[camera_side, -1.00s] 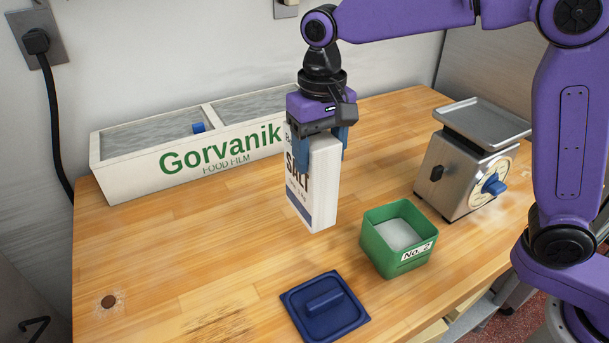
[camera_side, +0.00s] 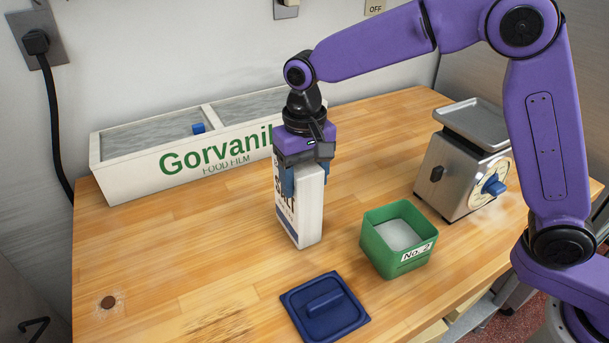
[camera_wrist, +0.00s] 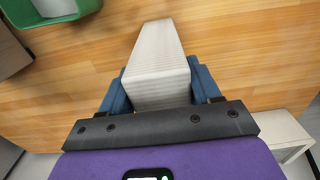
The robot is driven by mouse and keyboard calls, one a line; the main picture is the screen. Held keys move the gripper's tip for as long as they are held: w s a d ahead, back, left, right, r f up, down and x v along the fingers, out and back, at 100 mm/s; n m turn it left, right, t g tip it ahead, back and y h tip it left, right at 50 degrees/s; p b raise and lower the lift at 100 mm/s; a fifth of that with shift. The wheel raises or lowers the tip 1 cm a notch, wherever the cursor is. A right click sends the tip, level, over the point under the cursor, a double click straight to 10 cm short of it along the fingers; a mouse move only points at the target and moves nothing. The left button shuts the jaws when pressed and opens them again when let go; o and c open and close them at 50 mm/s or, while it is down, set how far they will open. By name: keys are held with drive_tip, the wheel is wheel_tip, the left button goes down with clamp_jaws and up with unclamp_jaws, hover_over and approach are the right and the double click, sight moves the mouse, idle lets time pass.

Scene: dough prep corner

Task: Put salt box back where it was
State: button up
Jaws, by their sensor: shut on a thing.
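The white salt box (camera_side: 304,212), with dark lettering and a blue band low on its side, is upright in front of the food film box. My gripper (camera_side: 306,178) is shut on its upper part, one blue finger on each side. I cannot tell whether the base of the box touches the table. In the wrist view the salt box (camera_wrist: 158,45) sits between the two blue fingers of my gripper (camera_wrist: 160,88). Part of its lettering is hidden by the gripper.
A green tub (camera_side: 394,259) with white contents stands right of the salt box. A dark blue lid (camera_side: 346,318) lies in front. The food film box (camera_side: 150,183) is behind, a scale (camera_side: 455,178) at the right.

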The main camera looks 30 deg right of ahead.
drive_tip(key=shift+f, duration=0.15)
drive_tip(key=o, duration=1.4)
wheel_tip(320, 180, up, 12)
drive_tip(key=shift+r, duration=0.25)
drive_tip(key=s+d+f+n, duration=0.4)
drive_tip(key=s+d, duration=0.3)
drive_tip(key=s, duration=0.2)
drive_tip(key=s+d+f+n, duration=0.4)
drive_tip(key=s+d, duration=0.4)
drive_tip(key=s, duration=0.2)
drive_tip(key=s+d+f+n, duration=0.4)
drive_tip(key=s+d, duration=0.4)
drive_tip(key=s, duration=0.1)
drive_tip(key=shift+s+n, duration=0.3)
